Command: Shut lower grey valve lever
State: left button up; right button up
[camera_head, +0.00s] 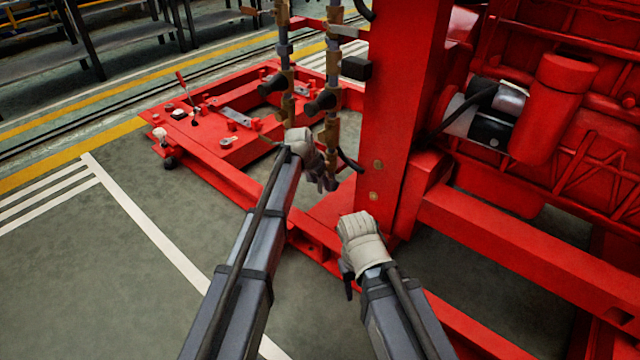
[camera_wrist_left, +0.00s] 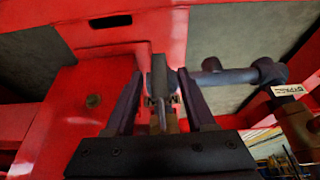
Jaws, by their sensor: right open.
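In the left wrist view a grey lever-like bar (camera_wrist_left: 158,75) stands between the two dark fingers of my left gripper (camera_wrist_left: 163,85). The fingers are apart, with a gap beside the bar; contact cannot be made out. A brass-coloured part shows below the bar, and a dark pipe (camera_wrist_left: 225,76) lies to its right. In the head view my left gripper (camera_head: 328,183) is at the lower end of two upright pipes with brass fittings (camera_head: 333,75); my wrist hides much of the lever there. My right gripper (camera_head: 347,285) is open and empty, lower, in front of the red post.
A thick red post (camera_head: 400,110) stands right of the pipes, with a red engine frame (camera_head: 530,230) beyond. A red base frame (camera_head: 240,150) lies behind my left arm. A black box (camera_head: 356,68) sits beside the pipes. The floor at left (camera_head: 90,280) is clear.

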pick_arm(q)
grip_shut()
dwell(1.3)
